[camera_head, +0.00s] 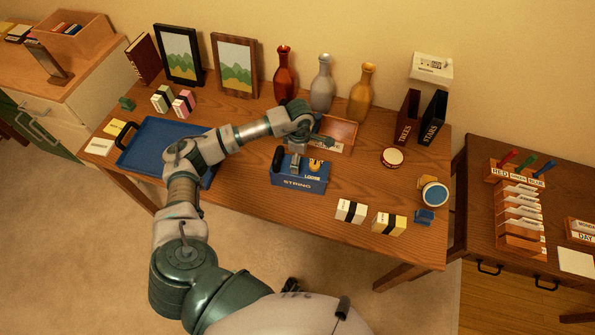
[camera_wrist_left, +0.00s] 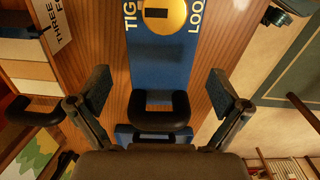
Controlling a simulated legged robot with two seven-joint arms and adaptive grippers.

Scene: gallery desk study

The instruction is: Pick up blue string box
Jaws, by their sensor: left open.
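The blue string box (camera_head: 299,183) stands on the wooden desk, its front marked STRING. Its top carries a yellow disc beside the word LOOSE, and a dark raised handle. In the left wrist view the blue string box (camera_wrist_left: 160,68) shows its blue top, with the dark handle (camera_wrist_left: 160,122) between my spread fingers. My left gripper (camera_head: 297,160) is over the left part of the box and also shows in the wrist view (camera_wrist_left: 162,88). It is open, with a gap on both sides of the handle. My right gripper does not show.
A blue tray (camera_head: 158,137) lies left, partly behind my arm. A wooden box (camera_head: 338,132) stands just behind the string box. Two banded card packs (camera_head: 351,211) (camera_head: 388,223) lie at front right. Three vases (camera_head: 322,84) stand at the back. Desk between tray and string box is clear.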

